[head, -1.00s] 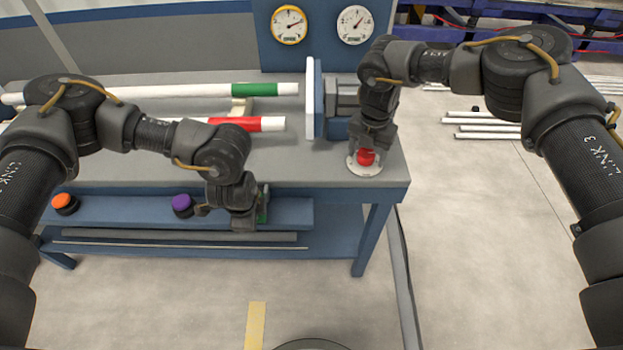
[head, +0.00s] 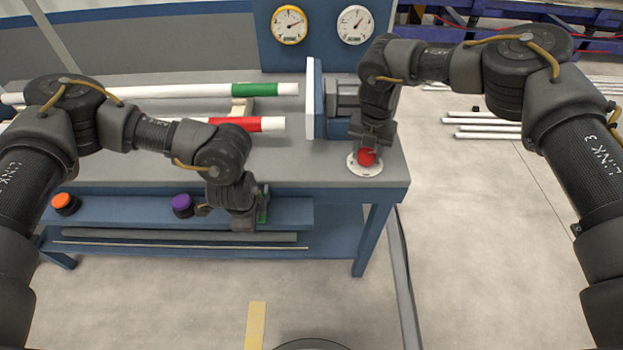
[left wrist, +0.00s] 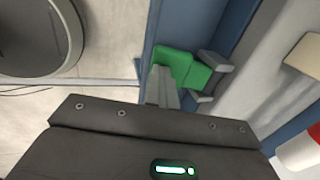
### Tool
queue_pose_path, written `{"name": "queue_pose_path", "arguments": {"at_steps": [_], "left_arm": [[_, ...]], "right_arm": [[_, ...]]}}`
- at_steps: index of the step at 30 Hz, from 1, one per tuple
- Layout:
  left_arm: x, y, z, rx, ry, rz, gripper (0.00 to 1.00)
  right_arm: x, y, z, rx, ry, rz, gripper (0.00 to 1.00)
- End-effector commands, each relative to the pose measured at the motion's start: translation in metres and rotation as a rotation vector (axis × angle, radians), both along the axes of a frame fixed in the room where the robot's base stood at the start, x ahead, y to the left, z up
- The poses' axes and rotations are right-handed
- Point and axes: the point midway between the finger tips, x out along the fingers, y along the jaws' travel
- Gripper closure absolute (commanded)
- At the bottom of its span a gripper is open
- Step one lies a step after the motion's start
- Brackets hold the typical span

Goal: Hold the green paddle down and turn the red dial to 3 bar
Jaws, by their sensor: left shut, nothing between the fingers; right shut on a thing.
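The red dial (head: 367,157) sits on a round white plate (head: 367,169) at the right front corner of the bench top. My right gripper (head: 371,146) is above it, shut on the dial. The green paddle (head: 264,205) is at the front of the bench, partly hidden by my left arm in the head view. In the left wrist view the paddle (left wrist: 180,67) lies just beyond the left gripper's fingers (left wrist: 163,75), which are shut and hold nothing. The fingertips overlap the paddle there and look pressed against it.
A yellow-rimmed gauge (head: 289,24) and a white-rimmed gauge (head: 355,24) hang on the blue panel. Pipes with a green band (head: 255,90) and a red band (head: 262,124) lie on the bench. An orange button (head: 65,202) and a purple button (head: 182,203) sit on the lower ledge.

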Motion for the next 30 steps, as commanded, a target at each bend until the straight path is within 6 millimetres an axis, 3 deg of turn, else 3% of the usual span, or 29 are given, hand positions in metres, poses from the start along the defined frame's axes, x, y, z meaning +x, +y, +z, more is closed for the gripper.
{"name": "queue_pose_path", "arguments": {"at_steps": [4,14,21,30], "left_arm": [[0.0011,0.0004,-0.0002,0.001,-0.003,0.001,1.0],[0.0013,0.0006,-0.0003,0.002,-0.003,0.002,1.0],[0.0009,0.0012,-0.0002,0.002,-0.002,0.003,1.0],[0.0003,0.0018,-0.0004,0.002,-0.001,0.003,1.0]], "right_arm": [[0.0,-0.0009,-0.0001,-0.001,-0.001,0.116,0.75],[0.0001,-0.0017,-0.0001,-0.002,0.0,0.156,0.75],[0.0002,-0.0019,-0.0001,-0.004,0.001,0.404,0.75],[0.001,-0.0023,0.0,-0.006,0.0,0.43,0.75]]}}
